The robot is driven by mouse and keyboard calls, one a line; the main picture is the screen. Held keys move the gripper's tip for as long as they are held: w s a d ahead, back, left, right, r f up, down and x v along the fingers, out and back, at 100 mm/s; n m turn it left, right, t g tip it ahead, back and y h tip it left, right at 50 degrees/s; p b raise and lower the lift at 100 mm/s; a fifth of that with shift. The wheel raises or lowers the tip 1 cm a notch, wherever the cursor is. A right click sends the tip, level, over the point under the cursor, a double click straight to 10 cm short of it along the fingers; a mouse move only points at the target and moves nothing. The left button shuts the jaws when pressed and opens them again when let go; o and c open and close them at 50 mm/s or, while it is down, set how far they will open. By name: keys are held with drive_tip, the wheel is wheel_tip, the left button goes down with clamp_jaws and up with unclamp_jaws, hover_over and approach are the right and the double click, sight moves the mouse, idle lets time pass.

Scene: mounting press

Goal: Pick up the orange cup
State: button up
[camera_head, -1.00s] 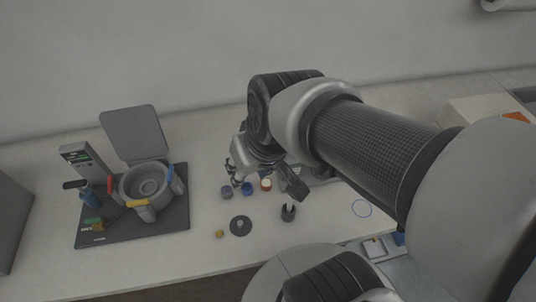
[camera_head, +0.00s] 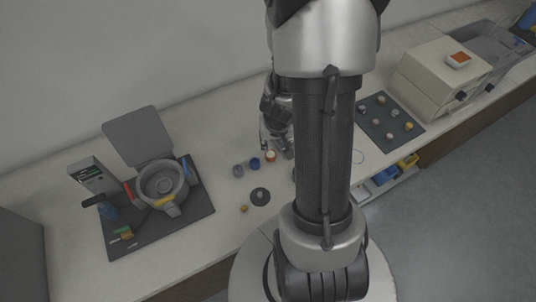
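The small orange cup (camera_head: 271,157), with a pale top, stands on the worktop near the middle of the head view, at the right end of a short row. A blue cup (camera_head: 255,163) and a grey cup (camera_head: 238,170) stand to its left. My gripper (camera_head: 275,149) points down just behind and above the orange cup, close to it. The gripper is small and dark here and partly hidden by my arm. I cannot tell whether its fingers are spread, or whether they touch the cup.
The mounting press (camera_head: 160,185) with its raised grey lid stands on a dark base at left. A dark disc (camera_head: 260,196) and a small yellow piece (camera_head: 244,209) lie in front of the cups. A dark mat (camera_head: 391,122) with several small pieces and a cream box (camera_head: 437,75) are at right.

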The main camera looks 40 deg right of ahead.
sight(270, 154)
drive_tip(key=b+x, duration=0.9)
drive_tip(key=x, duration=0.4)
drive_tip(key=shift+w+a+f, duration=0.15)
drive_tip(key=shift+f, duration=0.1)
drive_tip(key=shift+r, duration=0.15)
drive_tip(key=shift+c, duration=0.4)
drive_tip(key=c, duration=0.6)
drive_tip(key=shift+r, duration=0.1)
